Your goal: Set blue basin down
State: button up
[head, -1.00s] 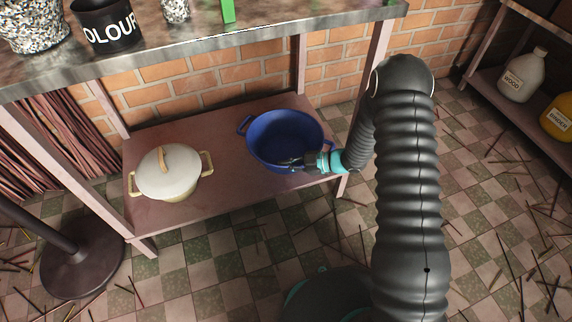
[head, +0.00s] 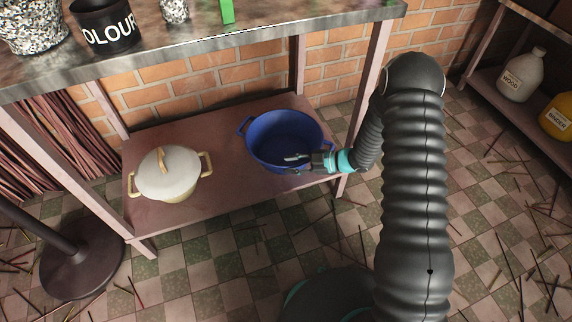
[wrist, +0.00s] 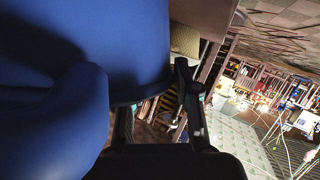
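The blue basin (head: 284,138) sits upright on the right part of the low shelf (head: 228,178), with a loop handle on its left side. It also fills the left of the wrist view (wrist: 85,50), very close to the camera. My gripper (head: 297,163) is at the basin's front right rim, coming in from the right. Its fingers are spread apart, one over the inside of the basin and the other lower, near the outside. In the wrist view my gripper (wrist: 158,100) shows a clear gap between its fingers.
A cream lidded pot (head: 168,175) stands on the same shelf to the left, with bare shelf between. The upper tabletop (head: 200,45) overhangs behind, carrying a black container (head: 106,24). A shelf leg (head: 376,70) rises close behind my arm. A dark round stand base (head: 82,264) is at lower left.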

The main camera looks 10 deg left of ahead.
jog(key=v, duration=0.9)
jog(key=shift+d, duration=0.3)
jog(key=shift+r, duration=0.1)
